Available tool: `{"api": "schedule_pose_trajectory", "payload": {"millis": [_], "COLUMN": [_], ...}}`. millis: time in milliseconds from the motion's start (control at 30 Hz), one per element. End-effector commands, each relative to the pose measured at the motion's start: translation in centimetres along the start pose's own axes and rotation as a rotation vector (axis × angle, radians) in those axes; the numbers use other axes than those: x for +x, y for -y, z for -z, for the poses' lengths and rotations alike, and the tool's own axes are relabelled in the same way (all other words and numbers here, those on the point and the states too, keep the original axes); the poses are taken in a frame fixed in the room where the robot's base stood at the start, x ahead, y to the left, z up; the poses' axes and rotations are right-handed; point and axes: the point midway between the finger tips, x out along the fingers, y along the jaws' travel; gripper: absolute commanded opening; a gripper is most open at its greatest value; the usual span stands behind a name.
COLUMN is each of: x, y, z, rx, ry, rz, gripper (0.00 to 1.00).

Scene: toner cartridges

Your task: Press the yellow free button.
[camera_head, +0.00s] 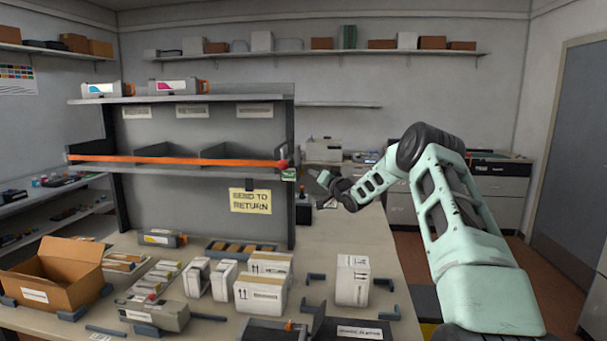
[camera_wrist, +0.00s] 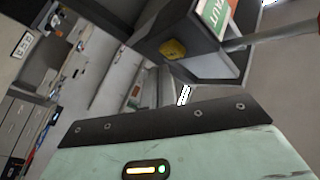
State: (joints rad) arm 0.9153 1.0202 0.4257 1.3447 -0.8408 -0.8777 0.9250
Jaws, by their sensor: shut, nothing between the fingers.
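The yellow button (camera_wrist: 173,49) shows in the wrist view on the underside or face of a dark grey housing (camera_wrist: 205,40). The housing carries a red and green label (camera_wrist: 215,15). In the head view, a small green label (camera_head: 288,174) and a red knob (camera_head: 283,163) sit at the right end of the shelf with the orange strap (camera_head: 180,158); the yellow button cannot be made out there. My gripper (camera_head: 317,175) is shut and empty, just right of that shelf end. I see no contact with the button; the fingertips are not clear in the wrist view.
A grey rod (camera_wrist: 275,37) runs beside the housing in the wrist view. White boxes (camera_head: 353,280), cartridges and an open cardboard box (camera_head: 55,275) stand on the table (camera_head: 335,240).

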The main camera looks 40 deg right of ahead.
Motion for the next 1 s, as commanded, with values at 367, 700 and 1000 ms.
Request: {"api": "schedule_pose_trajectory", "payload": {"millis": [367, 700, 1000], "x": [0.18, 0.60, 0.65], "y": [0.11, 0.46, 0.50], "z": [-0.20, -0.43, -0.47], "rx": [0.000, 0.000, 0.000], "ry": [0.000, 0.000, 0.000], "rz": [0.000, 0.000, 0.000], "gripper": [0.00, 0.00, 0.00]}}
